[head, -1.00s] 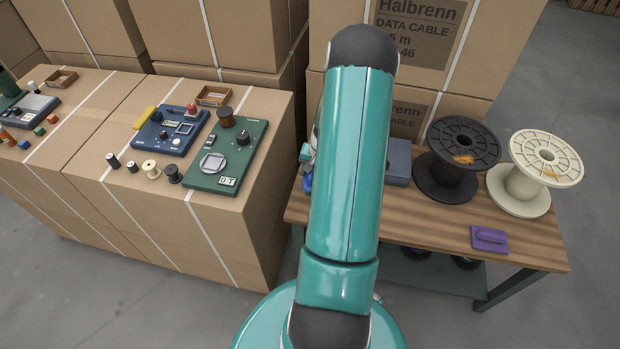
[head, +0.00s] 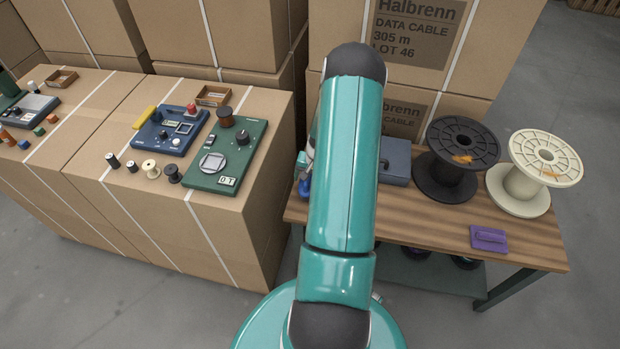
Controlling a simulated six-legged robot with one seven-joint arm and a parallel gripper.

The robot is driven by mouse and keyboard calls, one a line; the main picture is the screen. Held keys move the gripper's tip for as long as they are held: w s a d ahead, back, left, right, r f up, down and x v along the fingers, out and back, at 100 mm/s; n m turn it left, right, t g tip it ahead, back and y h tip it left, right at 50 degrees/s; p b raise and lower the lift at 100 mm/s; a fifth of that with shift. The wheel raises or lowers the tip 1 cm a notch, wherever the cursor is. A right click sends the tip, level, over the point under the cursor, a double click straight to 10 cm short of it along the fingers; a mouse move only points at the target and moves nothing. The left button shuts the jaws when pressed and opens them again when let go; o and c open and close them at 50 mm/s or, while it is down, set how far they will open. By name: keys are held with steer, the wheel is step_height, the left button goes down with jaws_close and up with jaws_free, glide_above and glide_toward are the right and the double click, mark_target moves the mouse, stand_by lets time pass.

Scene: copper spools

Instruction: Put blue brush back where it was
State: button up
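My arm spans the middle of the head view and hides most of my gripper (head: 302,168). Only a small part of it shows at the arm's left side, over the left end of the wooden table. A small piece of a blue thing (head: 304,188), perhaps the blue brush, shows just below it. Its shape is mostly hidden, and I cannot tell whether my gripper holds it or is beside it. My fingertips cannot be made out.
The wooden table (head: 420,232) carries a grey-blue box (head: 396,163), a black spool (head: 447,185), a cream spool (head: 520,187) and a purple brush-like item (head: 489,238). Cartons (head: 235,215) at the left hold devices and small spools. Tall cartons stand behind the table.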

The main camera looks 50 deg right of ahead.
step_height(320, 180, up, 12)
steer(key=s, duration=0.2)
steer(key=shift+d, duration=0.4)
steer(key=shift+r, duration=0.1)
steer(key=w+a+r+n+t+h, duration=0.1)
steer(key=w+a+r+n, duration=0.25)
steer(key=a+r, duration=0.75)
steer(key=w+a+r+n+h, duration=0.1)
steer(key=w+a+r+n, duration=0.25)
steer(key=a+r, duration=0.8)
steer(key=s+a+r+n+t, duration=0.1)
steer(key=s+a+r+n, duration=0.1)
steer(key=a, duration=0.4)
steer(key=s+a+r+n+t, duration=0.1)
steer(key=s+a+r+n, duration=0.1)
steer(key=s+a+r, duration=0.2)
steer(key=s+a+r+n+y, duration=0.1)
steer(key=s+a+r+n, duration=0.1)
steer(key=s+a, duration=0.4)
steer(key=a+r, duration=0.1)
steer(key=a, duration=0.3)
steer(key=shift+s+r+t, duration=0.2)
steer(key=shift+r+t, duration=0.1)
steer(key=shift+t, duration=0.1)
